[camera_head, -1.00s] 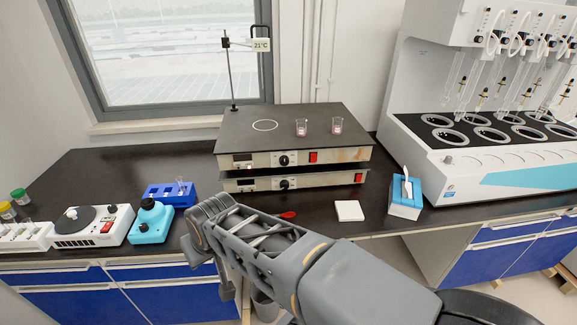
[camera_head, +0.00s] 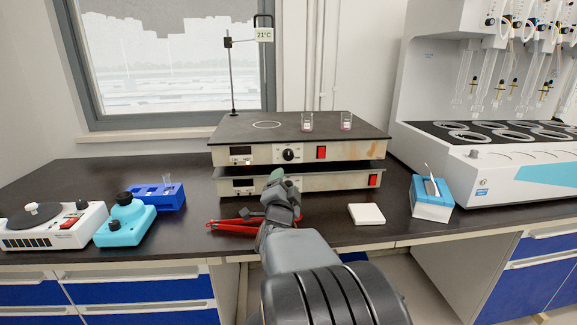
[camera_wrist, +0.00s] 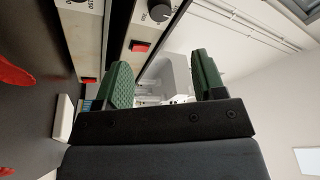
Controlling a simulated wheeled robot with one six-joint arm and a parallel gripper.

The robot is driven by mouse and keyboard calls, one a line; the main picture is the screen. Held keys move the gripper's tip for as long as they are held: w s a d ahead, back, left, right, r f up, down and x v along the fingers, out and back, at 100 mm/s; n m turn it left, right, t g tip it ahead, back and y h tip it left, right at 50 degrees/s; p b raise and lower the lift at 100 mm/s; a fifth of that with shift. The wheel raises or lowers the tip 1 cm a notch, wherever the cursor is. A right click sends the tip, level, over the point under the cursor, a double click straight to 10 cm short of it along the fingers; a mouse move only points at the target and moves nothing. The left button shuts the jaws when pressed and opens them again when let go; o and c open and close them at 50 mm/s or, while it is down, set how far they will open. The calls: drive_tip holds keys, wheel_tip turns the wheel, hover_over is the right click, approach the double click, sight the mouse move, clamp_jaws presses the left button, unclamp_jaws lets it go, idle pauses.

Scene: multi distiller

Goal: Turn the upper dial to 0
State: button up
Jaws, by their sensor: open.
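Two flat hot plates are stacked on the dark bench. The upper hot plate (camera_head: 225,138) has a round black upper dial (camera_head: 288,155) with a light pointer mark, between a small display and a red switch. This dial also shows at the top of the wrist view (camera_wrist: 160,12). The lower hot plate (camera_head: 335,182) has its dial hidden behind my gripper in the head view. My gripper (camera_head: 279,180) is in front of the lower plate, below the upper dial. In the wrist view its green fingers (camera_wrist: 163,80) are apart with nothing between them.
Two small beakers (camera_head: 307,122) stand on the upper plate. A red-handled tool (camera_head: 232,227) lies left of my arm. A white pad (camera_head: 366,214) and a blue tissue box (camera_head: 432,205) are to the right. A blue rack (camera_head: 165,197) and a turquoise device (camera_head: 125,222) stand left.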

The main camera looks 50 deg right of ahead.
sight(289, 156)
drive_tip(key=x, duration=1.2)
drive_tip(key=shift+w, duration=0.1)
drive_tip(key=c, duration=0.9)
